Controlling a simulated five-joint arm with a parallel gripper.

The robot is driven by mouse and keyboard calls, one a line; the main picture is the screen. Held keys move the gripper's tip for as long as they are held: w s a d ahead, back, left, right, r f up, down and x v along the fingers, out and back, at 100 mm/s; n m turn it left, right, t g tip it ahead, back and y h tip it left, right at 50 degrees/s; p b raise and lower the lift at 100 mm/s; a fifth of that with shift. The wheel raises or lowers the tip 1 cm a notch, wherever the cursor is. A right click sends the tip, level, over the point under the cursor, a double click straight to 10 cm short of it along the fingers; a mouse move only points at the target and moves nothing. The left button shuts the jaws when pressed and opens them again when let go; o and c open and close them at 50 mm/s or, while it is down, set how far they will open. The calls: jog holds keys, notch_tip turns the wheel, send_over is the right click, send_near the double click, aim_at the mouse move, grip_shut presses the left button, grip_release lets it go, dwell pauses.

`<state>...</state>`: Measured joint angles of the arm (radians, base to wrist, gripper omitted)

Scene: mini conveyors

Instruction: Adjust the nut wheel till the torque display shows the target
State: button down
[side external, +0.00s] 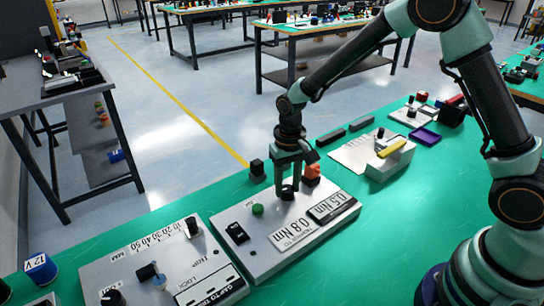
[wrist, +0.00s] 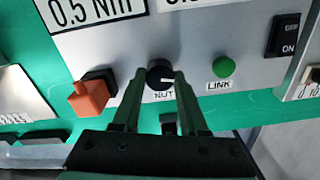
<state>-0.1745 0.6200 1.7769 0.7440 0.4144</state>
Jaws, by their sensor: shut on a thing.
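The nut wheel (wrist: 160,72) is a small black knob with a white pointer mark, set above the NUT label on the grey panel (side external: 234,262). In the wrist view its mark points right. My gripper (side external: 288,191) reaches down over it, with its fingers (wrist: 162,85) shut on the wheel from both sides. In the side view the fingers mostly hide it. The dark-framed torque display (side external: 332,207) reads 0.5 Nm. The printed label beside it (side external: 292,234) says to tighten to 0.8 Nm. The display also shows in the wrist view (wrist: 92,12).
On the panel, a green LINK button (wrist: 224,67) and a black ON switch (wrist: 286,36) sit to one side of the wheel, and an orange part (wrist: 89,98) to the other. Another panel (side external: 120,262) with a slider and knobs stands left; a grey box (side external: 392,165) stands right.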

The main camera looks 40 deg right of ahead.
aim_at(287, 188)
jog(key=m, duration=0.5)
jog(key=shift+m, duration=0.3)
jog(key=m, duration=0.5)
jog(key=shift+m, duration=0.3)
jog(key=shift+c, duration=2.2)
grip_release()
jog(key=shift+r, duration=0.1)
notch_tip(287, 188, up, 12)
